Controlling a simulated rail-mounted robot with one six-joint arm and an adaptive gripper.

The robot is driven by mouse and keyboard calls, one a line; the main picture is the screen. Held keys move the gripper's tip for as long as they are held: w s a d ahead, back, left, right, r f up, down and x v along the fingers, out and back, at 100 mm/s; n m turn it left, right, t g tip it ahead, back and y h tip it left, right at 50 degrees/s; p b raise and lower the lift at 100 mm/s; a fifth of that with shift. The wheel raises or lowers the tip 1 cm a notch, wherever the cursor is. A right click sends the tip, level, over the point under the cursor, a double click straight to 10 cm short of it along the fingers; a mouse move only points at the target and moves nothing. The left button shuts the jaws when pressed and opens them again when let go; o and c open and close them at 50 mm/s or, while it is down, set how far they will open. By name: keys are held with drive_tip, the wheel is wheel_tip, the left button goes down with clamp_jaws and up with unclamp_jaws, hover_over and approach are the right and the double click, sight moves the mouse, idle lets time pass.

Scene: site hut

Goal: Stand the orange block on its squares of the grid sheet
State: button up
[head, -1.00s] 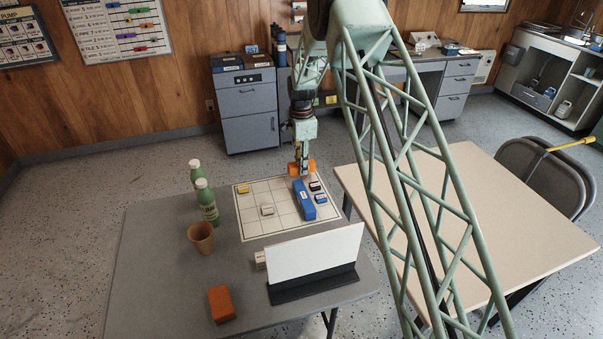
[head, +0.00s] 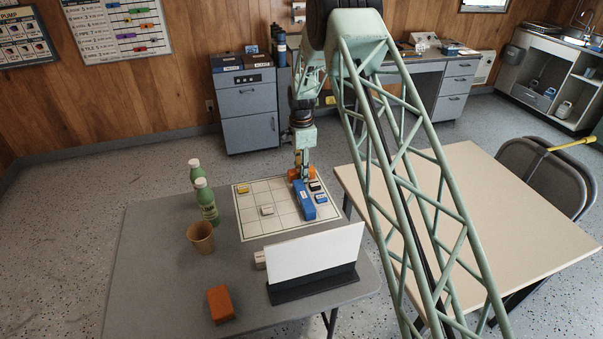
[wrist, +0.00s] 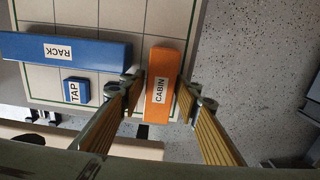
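In the head view the orange block (head: 294,174) is at my gripper (head: 302,172), at the far edge of the grid sheet (head: 248,213). In the wrist view it lies across the end of the blue RACK block (wrist: 60,50), a narrow gap apart, and overlaps the sheet's lower edge. I cannot tell whether its underside touches the sheet.
A small blue TAP block (wrist: 76,91) is beside RACK. Green bottles (head: 206,200), a cup (head: 201,237), a brick (head: 221,304) and a white upright board (head: 315,252) stand on the grey table.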

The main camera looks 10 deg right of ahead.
drive_tip(key=shift+o, duration=0.7)
drive_tip(key=shift+r, duration=0.1)
wheel_tip(320, 180, up, 12)
drive_tip(key=p, duration=0.2)
drive_tip(key=shift+r, duration=0.15)
idle(0.8)
